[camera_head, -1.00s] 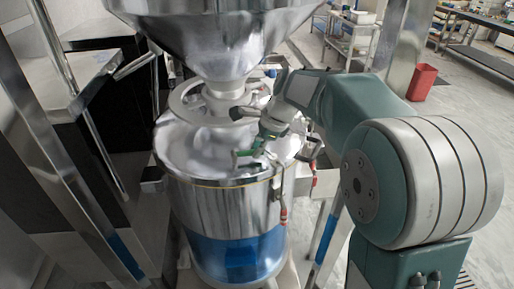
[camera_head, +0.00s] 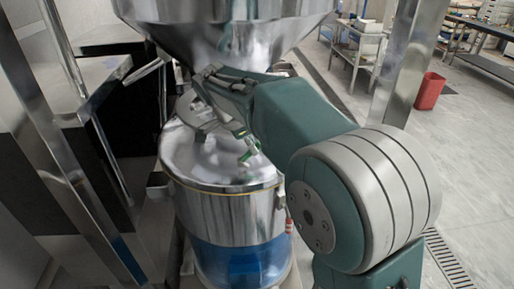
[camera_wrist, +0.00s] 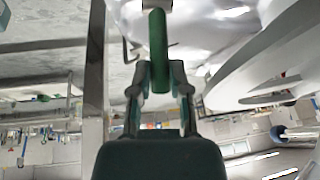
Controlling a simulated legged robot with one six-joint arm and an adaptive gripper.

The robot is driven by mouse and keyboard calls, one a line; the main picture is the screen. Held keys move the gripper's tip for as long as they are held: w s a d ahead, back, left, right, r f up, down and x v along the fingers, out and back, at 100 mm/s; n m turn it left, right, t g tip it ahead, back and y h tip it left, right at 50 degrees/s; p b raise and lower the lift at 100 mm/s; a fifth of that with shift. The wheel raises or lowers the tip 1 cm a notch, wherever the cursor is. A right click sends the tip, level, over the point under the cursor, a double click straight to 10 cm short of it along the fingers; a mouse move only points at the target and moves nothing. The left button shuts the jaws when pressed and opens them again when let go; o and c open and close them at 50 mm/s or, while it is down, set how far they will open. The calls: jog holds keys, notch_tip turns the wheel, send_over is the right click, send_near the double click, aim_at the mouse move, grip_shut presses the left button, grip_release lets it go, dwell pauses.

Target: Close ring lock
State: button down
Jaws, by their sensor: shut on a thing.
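The handle's far end meets a pale metal part at the top of that view. I cannot tell whether the ring is fully closed.
The steel hopper (camera_head: 225,30) hangs low above my arm. The steel drum (camera_head: 225,205) with a blue band stands below. A steel post (camera_head: 400,70) rises at the right, with a red bin (camera_head: 429,91) beyond it. Dark cabinets (camera_head: 110,120) stand at the left.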

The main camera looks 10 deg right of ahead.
aim_at(240, 159)
jog(key=shift+a+r+t+h, duration=0.2)
jog(key=shift+a+h, duration=0.5)
jog(key=shift+h, duration=0.55)
jog(key=shift+a+r+t+h, duration=0.1)
jog(key=shift+a+r+h, duration=0.15)
jog(key=shift+a+h, duration=0.75)
jog(key=shift+d+n+h, duration=0.3)
jog(key=shift+h, duration=0.05)
jog(key=c, duration=0.6)
grip_release()
jog(key=shift+a+f, duration=0.1)
jog(key=shift+a, duration=0.1)
